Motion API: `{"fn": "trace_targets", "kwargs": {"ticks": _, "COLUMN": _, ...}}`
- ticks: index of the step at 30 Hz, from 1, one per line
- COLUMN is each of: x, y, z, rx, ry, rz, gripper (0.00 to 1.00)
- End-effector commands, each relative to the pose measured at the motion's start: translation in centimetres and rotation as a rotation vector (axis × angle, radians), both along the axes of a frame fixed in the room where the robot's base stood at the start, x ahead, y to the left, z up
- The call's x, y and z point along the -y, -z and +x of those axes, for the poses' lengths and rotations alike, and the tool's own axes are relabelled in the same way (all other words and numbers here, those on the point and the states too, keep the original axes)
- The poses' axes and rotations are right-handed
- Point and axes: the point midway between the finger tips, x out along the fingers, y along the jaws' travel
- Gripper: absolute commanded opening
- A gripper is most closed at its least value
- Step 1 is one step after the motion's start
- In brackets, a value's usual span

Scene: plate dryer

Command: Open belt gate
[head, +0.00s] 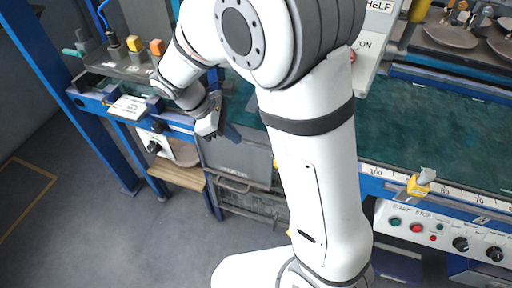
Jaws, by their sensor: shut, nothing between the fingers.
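My arm reaches from the bottom centre up and over to the left. I cannot tell whether this panel is the belt gate. The green belt (450,125) shows on the right and in part behind my arm. My upper arm hides the middle of the machine's front.
A control panel with START and STOP buttons (432,232) is at the right front. A yellow clamp (420,185) sits on the scaled rail. Blue posts (112,150) and a wooden ledge (178,175) stand at the left. The grey floor (90,235) at lower left is clear.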

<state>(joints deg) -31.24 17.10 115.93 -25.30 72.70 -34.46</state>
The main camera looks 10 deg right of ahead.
Motion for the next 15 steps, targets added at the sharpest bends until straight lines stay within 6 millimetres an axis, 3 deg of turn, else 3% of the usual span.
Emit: {"fn": "trace_targets", "kwargs": {"ticks": 15, "x": 5.5, "y": 8.4, "z": -1.2, "rx": -0.004, "ry": 0.003, "rz": -0.001, "gripper": 0.00}}
